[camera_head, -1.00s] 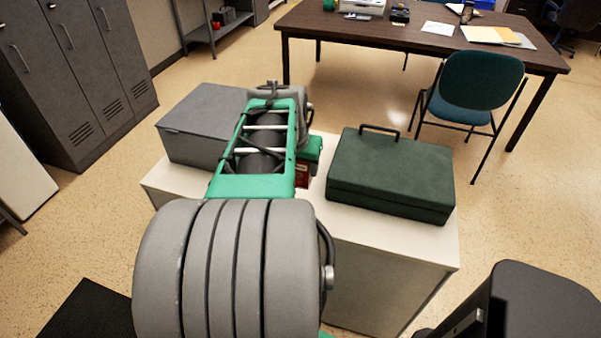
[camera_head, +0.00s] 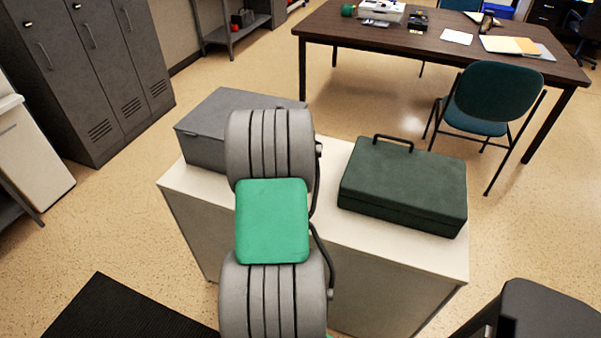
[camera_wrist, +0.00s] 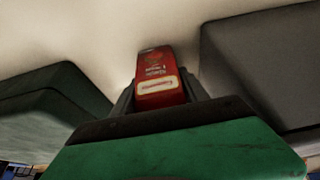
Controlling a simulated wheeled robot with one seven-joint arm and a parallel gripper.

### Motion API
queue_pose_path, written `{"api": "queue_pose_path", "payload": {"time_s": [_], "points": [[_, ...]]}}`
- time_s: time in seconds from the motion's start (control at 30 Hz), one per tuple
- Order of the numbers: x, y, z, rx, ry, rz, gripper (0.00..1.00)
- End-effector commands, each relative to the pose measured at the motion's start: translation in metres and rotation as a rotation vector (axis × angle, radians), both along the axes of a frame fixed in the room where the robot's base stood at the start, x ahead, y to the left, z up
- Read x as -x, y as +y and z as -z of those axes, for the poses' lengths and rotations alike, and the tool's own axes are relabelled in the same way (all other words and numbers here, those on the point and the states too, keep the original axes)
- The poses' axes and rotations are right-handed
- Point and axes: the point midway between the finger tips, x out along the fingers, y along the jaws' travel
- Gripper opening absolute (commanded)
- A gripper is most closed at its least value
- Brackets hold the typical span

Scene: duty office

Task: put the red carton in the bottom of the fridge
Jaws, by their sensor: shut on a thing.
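The red carton (camera_wrist: 153,68) shows in the wrist view, between the two dark fingers of my gripper (camera_wrist: 160,86), which is shut on it. It is over the pale top of the white cabinet. I cannot tell whether it touches that top. In the head view my arm hides both the carton and the gripper. A white boxy unit (camera_head: 32,160) stands at the left edge of the head view, partly cut off. I cannot tell whether it is the fridge.
On the white cabinet (camera_head: 335,232) lie a dark green case (camera_head: 402,182) at right and a grey box (camera_head: 205,140) at left. Grey lockers (camera_head: 85,75) stand behind at left. A desk (camera_head: 420,45) and chair (camera_head: 485,98) are at the back right.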

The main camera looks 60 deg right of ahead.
Motion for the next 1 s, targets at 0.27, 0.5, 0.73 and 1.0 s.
{"api": "queue_pose_path", "payload": {"time_s": [0.27,0.5,0.73,1.0], "points": [[-0.001,-0.001,0.002,0.004,-0.002,-0.001,0.0],[-0.001,0.0,0.001,0.002,-0.002,-0.002,0.7],[-0.001,0.0,0.001,0.002,-0.002,-0.002,0.73],[0.0,0.008,-0.029,0.007,-0.005,-0.003,0.73]]}}
